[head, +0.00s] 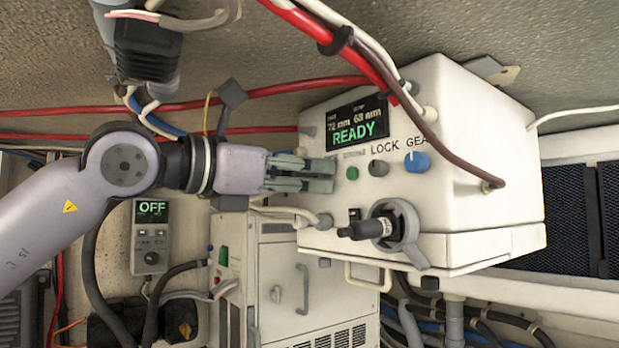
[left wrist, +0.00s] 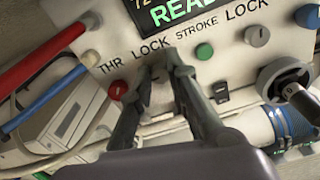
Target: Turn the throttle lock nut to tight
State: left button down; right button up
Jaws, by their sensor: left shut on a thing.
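My left gripper (head: 332,175) reaches the front of the white control box from the left. In the left wrist view its fingers (left wrist: 160,66) are closed together just under the "LOCK" label beside "THR". They are shut on the throttle lock nut, which the fingertips almost wholly hide, so its setting cannot be read. The white box (head: 470,170) has a lit display (head: 357,122) reading "READY". My right gripper is in neither view.
Near the fingers are a red knob (left wrist: 117,90), a green button (head: 352,173), a grey knob (head: 379,168) and a blue knob (head: 417,162). A handwheel (head: 400,225) sticks out lower down. Red cables (head: 300,20) cross above. A small panel (head: 151,236) shows "OFF".

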pick_arm(q)
jog(key=m+b, duration=0.1)
jog(key=m, duration=0.7)
jog(key=shift+m, duration=0.4)
jog(key=m, duration=0.5)
jog(key=shift+p, duration=0.35)
jog(key=shift+f+m+p, duration=0.15)
jog(key=shift+m+p, duration=0.25)
jog(key=shift+m, duration=2)
jog(key=shift+d+f, duration=0.1)
jog(key=c, duration=1.5)
grip_release()
jog(key=shift+s, duration=0.1)
jog(key=shift+c, duration=0.2)
